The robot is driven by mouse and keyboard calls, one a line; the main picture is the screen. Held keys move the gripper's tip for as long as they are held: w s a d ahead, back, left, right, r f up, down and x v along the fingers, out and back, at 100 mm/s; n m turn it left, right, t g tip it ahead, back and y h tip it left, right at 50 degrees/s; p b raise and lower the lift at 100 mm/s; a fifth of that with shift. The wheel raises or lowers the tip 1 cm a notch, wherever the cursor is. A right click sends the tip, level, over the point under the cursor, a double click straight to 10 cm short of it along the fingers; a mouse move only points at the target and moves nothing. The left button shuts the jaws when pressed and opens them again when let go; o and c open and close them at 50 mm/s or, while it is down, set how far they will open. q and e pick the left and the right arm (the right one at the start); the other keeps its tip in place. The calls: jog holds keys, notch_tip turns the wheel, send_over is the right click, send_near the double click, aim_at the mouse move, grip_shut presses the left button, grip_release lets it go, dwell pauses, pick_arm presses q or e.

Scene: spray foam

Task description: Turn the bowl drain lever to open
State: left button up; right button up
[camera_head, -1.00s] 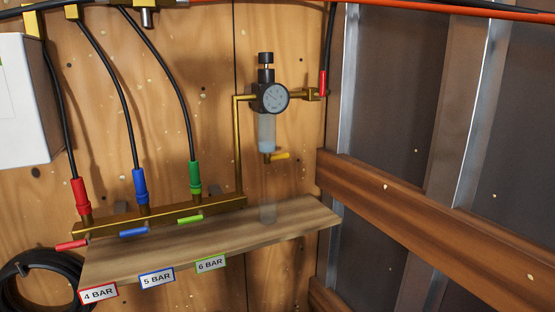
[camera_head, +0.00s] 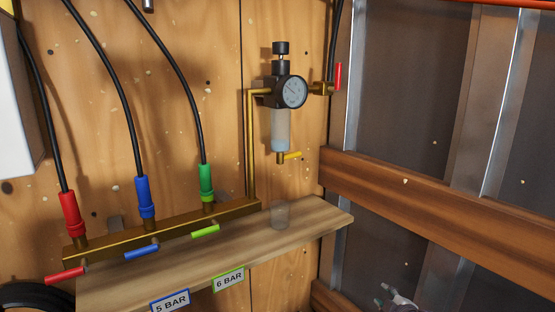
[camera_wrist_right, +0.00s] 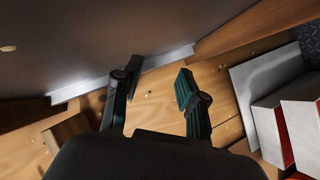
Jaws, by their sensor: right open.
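The filter bowl (camera_head: 281,132) hangs under a regulator with a round gauge (camera_head: 294,92) on the wooden wall. The yellow bowl drain lever (camera_head: 293,155) sticks out to the right from the brass drain below the bowl. A clear cup (camera_head: 280,214) stands on the shelf under the drain. My right gripper (camera_head: 384,294) shows only in part at the bottom edge of the head view, well below and right of the lever. In the right wrist view my right gripper (camera_wrist_right: 157,82) is open with nothing between its fingers. My left gripper is not in view.
A wooden shelf (camera_head: 310,225) carries a brass manifold with red, blue and green hose fittings and levers. A red lever (camera_head: 338,76) sits right of the regulator. A wooden beam (camera_head: 420,190) crosses the right wall. Space before the bowl is clear.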

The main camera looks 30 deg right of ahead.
jog(key=w+a+r+n+t+y+b, duration=0.1)
jog(key=w+a+r+n+t, duration=0.25)
jog(key=r, duration=0.95)
jog(key=w+a+r+n+t+y, duration=0.2)
jog(key=w+a+r+n, duration=0.15)
jog(key=r, duration=0.95)
jog(key=n+t+y, duration=0.2)
jog(key=n+y, duration=0.3)
send_near(295, 156)
jog(key=shift+m+h, duration=0.3)
jog(key=shift+h, duration=0.1)
jog(key=w+p, duration=0.2)
jog(key=w, duration=0.1)
jog(key=w+r+p, duration=0.1)
jog(key=w+p, duration=0.2)
jog(key=w+a+p, duration=0.1)
jog(key=w+p, duration=0.1)
jog(key=w, duration=0.1)
jog(key=shift+w+r+p, duration=0.3)
jog(key=shift+r+p, duration=0.1)
jog(key=shift+w, duration=0.5)
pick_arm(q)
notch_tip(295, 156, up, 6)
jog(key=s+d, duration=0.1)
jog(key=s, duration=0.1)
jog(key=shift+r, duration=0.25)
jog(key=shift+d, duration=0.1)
